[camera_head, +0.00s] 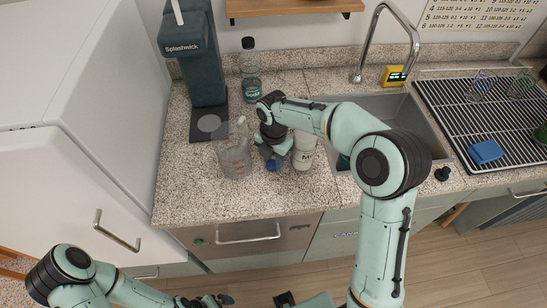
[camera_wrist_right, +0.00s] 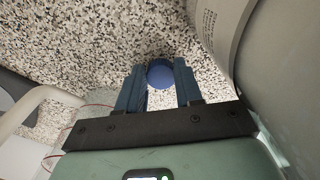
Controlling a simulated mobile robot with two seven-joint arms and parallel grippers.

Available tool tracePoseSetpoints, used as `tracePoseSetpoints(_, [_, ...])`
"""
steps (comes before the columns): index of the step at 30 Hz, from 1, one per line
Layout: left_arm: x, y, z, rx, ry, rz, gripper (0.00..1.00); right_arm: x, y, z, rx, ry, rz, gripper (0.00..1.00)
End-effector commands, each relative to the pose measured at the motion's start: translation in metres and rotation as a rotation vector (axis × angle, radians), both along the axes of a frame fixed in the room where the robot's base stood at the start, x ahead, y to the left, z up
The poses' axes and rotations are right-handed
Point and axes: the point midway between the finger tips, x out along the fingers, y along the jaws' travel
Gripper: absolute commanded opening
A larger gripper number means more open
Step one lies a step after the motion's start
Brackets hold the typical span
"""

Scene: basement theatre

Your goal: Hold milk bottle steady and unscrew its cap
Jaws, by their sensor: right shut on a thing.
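The white milk bottle (camera_head: 304,152) with dark lettering stands upright on the granite counter, just right of my right gripper. Its top is partly hidden by my right arm. What looks like its pale side fills the right of the right wrist view (camera_wrist_right: 230,30). My right gripper (camera_head: 271,160) points down at the counter and is shut on a blue cap (camera_wrist_right: 160,74), which sits between its fingertips, beside the bottle and apart from it. The cap also shows in the head view (camera_head: 271,165). My left gripper (camera_head: 215,300) is low at the bottom edge, away from the bottle; its fingers are unclear.
A clear jug (camera_head: 232,158) stands close left of my right gripper. Behind are a dark green Splashwick machine (camera_head: 188,60) and a clear bottle (camera_head: 250,80). The sink (camera_head: 400,108) and a drying rack (camera_head: 450,110) with a blue sponge (camera_head: 486,152) lie right. The counter's front strip is clear.

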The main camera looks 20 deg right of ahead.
Motion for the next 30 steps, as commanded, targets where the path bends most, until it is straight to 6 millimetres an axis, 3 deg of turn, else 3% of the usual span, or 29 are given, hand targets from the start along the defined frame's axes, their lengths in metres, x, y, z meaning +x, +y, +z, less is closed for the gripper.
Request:
tracePoseSetpoints(7, [-0.001,0.000,-0.001,0.000,0.001,0.000,0.99,0.000,0.000,-0.004,0.000,0.000,0.000,0.00])
tracePoseSetpoints(8, [-0.001,0.000,-0.001,0.000,0.001,0.000,0.99,0.000,0.000,-0.003,0.000,0.000,0.000,0.45])
tracePoseSetpoints(9, [-0.001,0.000,-0.001,0.000,0.001,0.000,0.99,0.000,0.000,-0.003,0.000,0.000,0.000,0.58])
tracePoseSetpoints(10, [-0.001,0.000,-0.001,0.000,0.001,0.000,0.99,0.000,0.000,-0.003,0.000,0.000,0.000,0.61])
tracePoseSetpoints(20, [0.000,0.000,0.000,0.000,0.000,0.000,0.99,0.000,0.000,0.001,0.000,-0.001,0.000,0.61])
tracePoseSetpoints(25, [0.003,0.000,0.005,0.000,-0.003,0.000,0.99,0.001,0.000,0.024,0.000,-0.005,0.000,0.61])
tracePoseSetpoints(30, [0.009,0.000,0.012,0.000,-0.010,0.000,0.99,0.002,0.000,0.063,0.001,-0.007,0.000,0.61])
